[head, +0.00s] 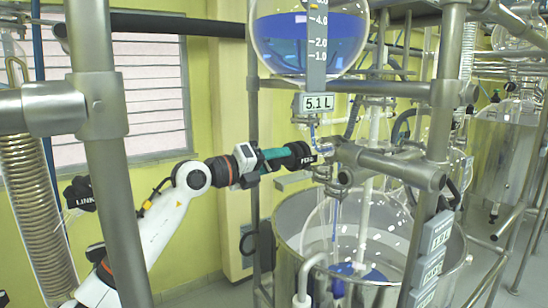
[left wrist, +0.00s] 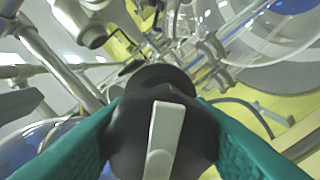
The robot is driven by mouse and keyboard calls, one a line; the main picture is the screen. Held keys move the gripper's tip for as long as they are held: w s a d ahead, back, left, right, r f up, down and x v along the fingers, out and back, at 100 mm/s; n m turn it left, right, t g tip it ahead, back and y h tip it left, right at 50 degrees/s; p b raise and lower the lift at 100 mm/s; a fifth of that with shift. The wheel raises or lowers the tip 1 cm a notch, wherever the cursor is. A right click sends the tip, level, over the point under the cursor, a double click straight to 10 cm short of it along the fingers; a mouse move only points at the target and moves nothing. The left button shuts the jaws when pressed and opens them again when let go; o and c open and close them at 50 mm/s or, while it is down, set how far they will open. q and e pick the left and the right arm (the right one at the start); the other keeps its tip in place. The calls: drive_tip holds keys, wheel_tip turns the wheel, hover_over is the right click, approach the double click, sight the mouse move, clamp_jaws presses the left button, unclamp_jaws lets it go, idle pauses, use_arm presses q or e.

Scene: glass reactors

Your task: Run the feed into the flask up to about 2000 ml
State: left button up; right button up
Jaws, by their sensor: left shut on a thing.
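The feed vessel (head: 308,40) is a round glass flask with blue liquid, at the top of the head view. It has a level scale and a display (head: 317,103) reading 5.1 L. My left gripper (head: 288,157) comes in from the left, its teal fingers shut on a black valve knob (head: 300,152) below the feed vessel. In the left wrist view the knob (left wrist: 160,85) sits between both fingers, with a pale pointer bar on its face. The lower flask (head: 345,225) stands inside a steel bath; some blue liquid shows low in it, beneath a thin blue vertical line.
The steel bath (head: 290,255) fills the lower middle. Metal frame posts (head: 445,80) and clamps surround the glassware, and a thick post (head: 95,150) stands at the left front. Small displays (head: 437,232) hang on the right post, hard to read. Another steel vessel (head: 503,145) stands at the right.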

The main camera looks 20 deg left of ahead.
use_arm(q)
drive_tip(key=n+p, duration=0.2)
drive_tip(key=n, duration=0.1)
drive_tip(key=shift+r+n, duration=0.15)
drive_tip(key=shift+n, duration=0.15)
drive_tip(key=shift+n+p, duration=0.85)
drive_tip(key=shift+n, duration=0.35)
drive_tip(key=o, duration=1)
drive_tip(key=shift+f, duration=0.2)
drive_tip(key=b+v, duration=0.5)
drive_tip(key=v, duration=0.7)
drive_tip(key=shift+a, duration=0.1)
